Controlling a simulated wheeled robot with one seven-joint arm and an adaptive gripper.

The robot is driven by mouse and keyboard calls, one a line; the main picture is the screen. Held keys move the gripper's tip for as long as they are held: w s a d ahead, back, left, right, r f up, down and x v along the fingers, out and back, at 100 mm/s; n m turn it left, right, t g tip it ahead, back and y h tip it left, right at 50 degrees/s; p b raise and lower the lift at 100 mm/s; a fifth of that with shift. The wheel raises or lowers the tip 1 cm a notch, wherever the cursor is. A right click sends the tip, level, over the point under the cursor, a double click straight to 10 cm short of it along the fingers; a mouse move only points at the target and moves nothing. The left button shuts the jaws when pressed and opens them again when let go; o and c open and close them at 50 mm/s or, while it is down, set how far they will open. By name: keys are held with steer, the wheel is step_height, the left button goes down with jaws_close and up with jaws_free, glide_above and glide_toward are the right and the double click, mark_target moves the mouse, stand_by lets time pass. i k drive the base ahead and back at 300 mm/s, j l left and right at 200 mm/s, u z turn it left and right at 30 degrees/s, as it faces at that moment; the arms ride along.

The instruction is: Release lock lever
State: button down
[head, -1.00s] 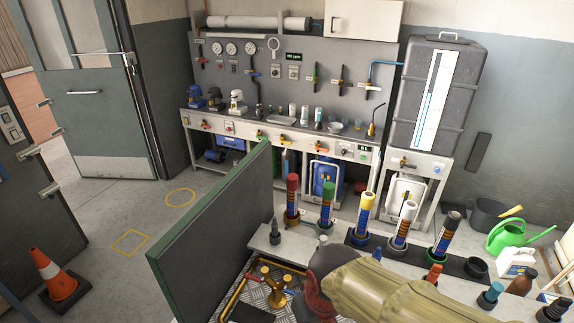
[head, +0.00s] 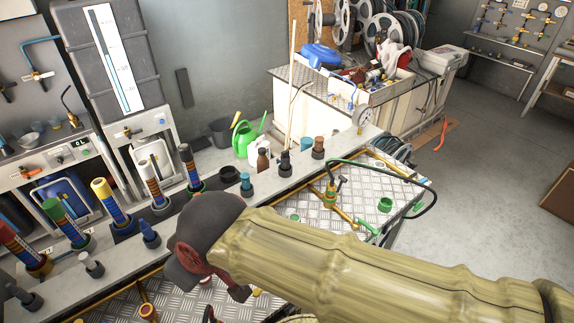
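I cannot pick out a lock lever for certain in this view. Hose reels (head: 383,28) stand at the top centre behind a metal-topped bench, cut by the top edge, with no lever clear on them. A brass valve fitting (head: 331,193) and a green handle-like part (head: 367,228) sit on the tread-plate table, right of centre. My arm crosses from the lower right to a dark joint at lower centre and covers part of the table. My gripper's fingers do not show, so what they hold or touch is hidden.
The tread-plate table (head: 290,207) fills the front. The metal-topped bench (head: 300,76) stands behind. Grey floor (head: 480,190) is open at right.

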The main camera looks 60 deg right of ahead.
mark_target(343, 179)
steer(key=k+l+z, duration=0.15)
steer(key=z, duration=2.1)
steer(key=i, duration=0.1)
